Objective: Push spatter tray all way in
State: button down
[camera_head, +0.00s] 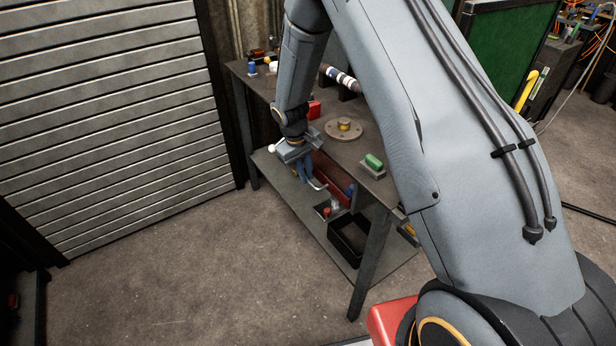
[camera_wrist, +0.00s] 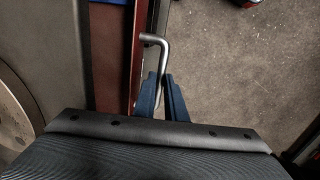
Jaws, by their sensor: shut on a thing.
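The spatter tray shows as a dark red front (camera_head: 335,178) under the bench top in the head view. A bent metal bar handle (camera_wrist: 162,50) stands out from the red front. My gripper (camera_wrist: 161,80) has its blue fingers closed on this handle, near its outer bar. In the head view my gripper (camera_head: 308,176) is at the bench's front edge. My arm hides part of the bench, and how far out the tray stands is hard to tell.
The bench top (camera_head: 352,150) carries a round flanged part (camera_head: 344,128), a green-topped block (camera_head: 373,161) and a shaft (camera_head: 340,77). A black bin (camera_head: 348,238) stands on the lower shelf. A bench leg (camera_head: 370,265) is at the near corner. The floor (camera_head: 210,265) in front is clear.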

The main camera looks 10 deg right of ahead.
jog(key=shift+w+d, duration=0.2)
jog(key=shift+d, duration=0.25)
jog(key=c, duration=1.8)
grip_release()
jog(key=shift+d, duration=0.2)
jog(key=shift+a, duration=0.2)
jog(key=shift+s+a+r+b, duration=0.1)
jog(key=shift+a+r+b, duration=0.15)
jog(key=shift+r, duration=1.05)
jog(key=shift+s+a+r+b, duration=0.1)
jog(key=shift+a+r+b, duration=0.15)
jog(key=shift+r, duration=1)
jog(key=shift+s+a+r+b, duration=0.15)
jog(key=shift+r+b, duration=0.2)
jog(key=shift+r, duration=0.95)
